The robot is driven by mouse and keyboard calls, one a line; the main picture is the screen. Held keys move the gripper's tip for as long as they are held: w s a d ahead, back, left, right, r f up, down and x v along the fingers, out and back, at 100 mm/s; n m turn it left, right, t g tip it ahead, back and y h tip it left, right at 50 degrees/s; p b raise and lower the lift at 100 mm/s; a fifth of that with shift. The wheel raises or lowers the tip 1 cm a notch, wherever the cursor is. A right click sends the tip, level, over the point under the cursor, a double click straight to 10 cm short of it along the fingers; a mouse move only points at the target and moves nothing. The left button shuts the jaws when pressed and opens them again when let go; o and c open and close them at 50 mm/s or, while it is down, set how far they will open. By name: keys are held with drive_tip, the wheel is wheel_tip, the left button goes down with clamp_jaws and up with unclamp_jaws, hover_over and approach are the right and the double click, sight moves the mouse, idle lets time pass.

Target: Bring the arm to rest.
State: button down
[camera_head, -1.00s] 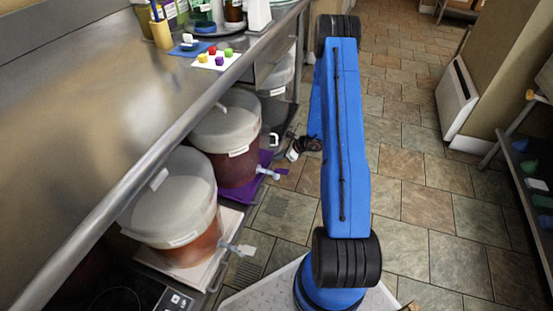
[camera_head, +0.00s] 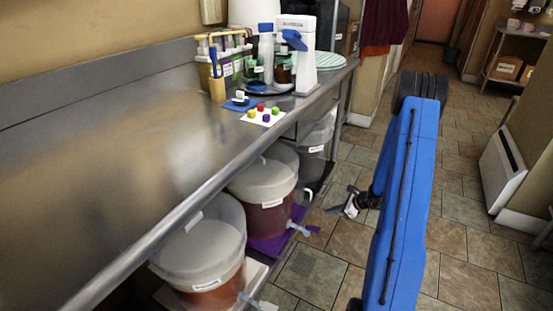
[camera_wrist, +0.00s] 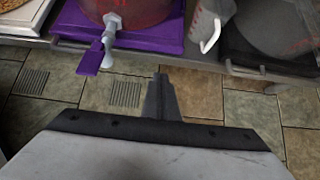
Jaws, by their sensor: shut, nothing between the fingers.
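My blue arm (camera_head: 405,200) stands at the right of the head view, raised over the tiled floor. My gripper (camera_head: 338,209) hangs low beside the buckets under the counter, over the floor. In the wrist view my gripper (camera_wrist: 158,80) shows as dark fingers together, shut and empty, pointing toward the lower shelf. The fingers are apart from the purple mat (camera_wrist: 160,28) and from the bucket tap (camera_wrist: 110,40).
Lidded buckets (camera_head: 203,240) and (camera_head: 263,185) stand under the steel counter (camera_head: 120,150). Bottles and coloured caps (camera_head: 262,113) sit on the counter. A white wall panel (camera_head: 503,165) stands at right. Floor between is clear.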

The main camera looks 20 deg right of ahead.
drive_tip(key=s+a+r+n+g, duration=0.1)
drive_tip(key=s+a+r+n, duration=0.2)
drive_tip(key=a+r+n, duration=0.5)
drive_tip(key=s+a+r+n+g, duration=0.15)
drive_tip(key=a+r, duration=0.35)
drive_tip(key=r, duration=0.6)
drive_tip(key=s+a+r+n+g, duration=0.1)
drive_tip(key=s+a+r+n, duration=0.25)
drive_tip(key=a+r, duration=0.5)
drive_tip(key=s+a+r+n+h, duration=0.2)
drive_tip(key=s+a+r+n, duration=0.3)
drive_tip(key=s+r+n, duration=0.5)
drive_tip(key=s+r+n+h, duration=0.2)
drive_tip(key=s+r, duration=0.1)
drive_tip(key=s, duration=0.5)
drive_tip(key=s+d+r+n+t+h, duration=0.1)
drive_tip(key=s+r+n+h, duration=0.1)
drive_tip(key=s, duration=0.7)
drive_tip(key=shift+d+r+n, duration=0.15)
drive_tip(key=shift+r+n, duration=0.25)
drive_tip(key=shift+r, duration=0.15)
drive_tip(key=shift+s+t, duration=0.1)
drive_tip(key=shift+t, duration=0.15)
